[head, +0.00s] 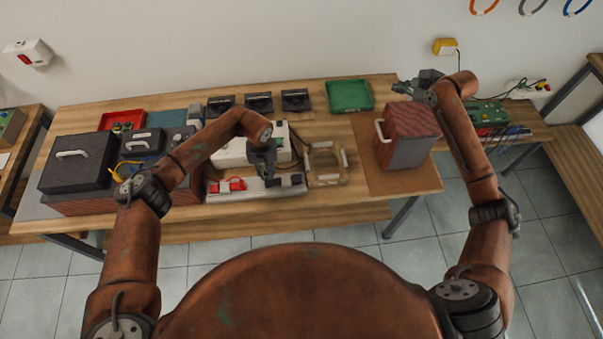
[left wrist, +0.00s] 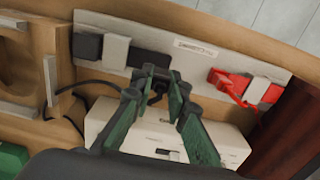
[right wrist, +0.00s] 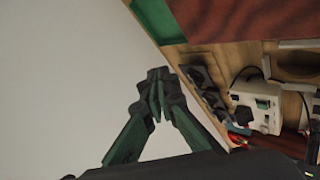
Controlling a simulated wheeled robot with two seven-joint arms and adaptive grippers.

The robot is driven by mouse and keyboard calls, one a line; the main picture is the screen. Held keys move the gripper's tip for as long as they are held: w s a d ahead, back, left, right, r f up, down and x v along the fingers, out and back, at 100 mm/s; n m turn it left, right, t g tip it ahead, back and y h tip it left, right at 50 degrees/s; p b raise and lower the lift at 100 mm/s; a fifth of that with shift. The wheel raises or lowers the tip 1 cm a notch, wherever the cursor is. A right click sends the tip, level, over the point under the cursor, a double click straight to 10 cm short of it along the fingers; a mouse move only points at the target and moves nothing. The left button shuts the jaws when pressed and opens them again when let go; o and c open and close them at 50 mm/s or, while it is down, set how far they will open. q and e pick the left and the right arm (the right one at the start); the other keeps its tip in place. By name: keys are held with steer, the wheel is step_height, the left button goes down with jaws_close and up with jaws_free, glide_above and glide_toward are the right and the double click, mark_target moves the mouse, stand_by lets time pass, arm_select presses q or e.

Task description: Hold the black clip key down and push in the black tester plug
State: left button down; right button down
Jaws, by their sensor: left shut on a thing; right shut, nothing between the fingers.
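A pale terminal strip (left wrist: 198,53) lies along the table's front edge, with a black block (left wrist: 88,47) at one end and a wider black block (left wrist: 148,62) near its middle; I cannot tell for certain which is the clip key. My left gripper (head: 268,177) is over the strip, its fingertips beside the wider black block. It is shut on a small dark piece (left wrist: 156,90), apparently the black tester plug, mostly hidden by the fingers. My right gripper (head: 402,88) is shut and empty, raised near the back wall; it also shows in the right wrist view (right wrist: 158,80).
A red clip piece (head: 230,185) sits on the strip's left part. A white tester box (head: 232,152) stands behind it, with dark cables to its right. A wooden frame (head: 327,180) lies right of the strip. A red-brown box (head: 408,135) and a green tray (head: 349,96) stand further right.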

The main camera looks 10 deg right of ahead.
steer(key=s+a+f+n+g+y, duration=0.1)
steer(key=s+a+f+g+y, duration=0.1)
steer(key=a, duration=0.7)
steer(key=s+a+f+g+y, duration=0.2)
steer(key=s+a+f+g, duration=0.2)
steer(key=s+a+f, duration=0.3)
steer(key=s+a+f+n+g+y, duration=0.1)
steer(key=s+a+f+g, duration=0.2)
steer(key=s+a, duration=0.4)
steer(key=a+f, duration=0.1)
steer(key=a, duration=0.4)
steer(key=shift+a+f+n+y, duration=0.15)
steer(key=shift+a+n+y, duration=0.15)
steer(key=shift+a+y, duration=0.1)
glide_above(294, 178)
steer(key=d, duration=0.3)
step_height(294, 178, down, 7)
steer(key=f, duration=0.3)
steer(key=shift+a, duration=0.2)
steer(key=shift+f, duration=0.55)
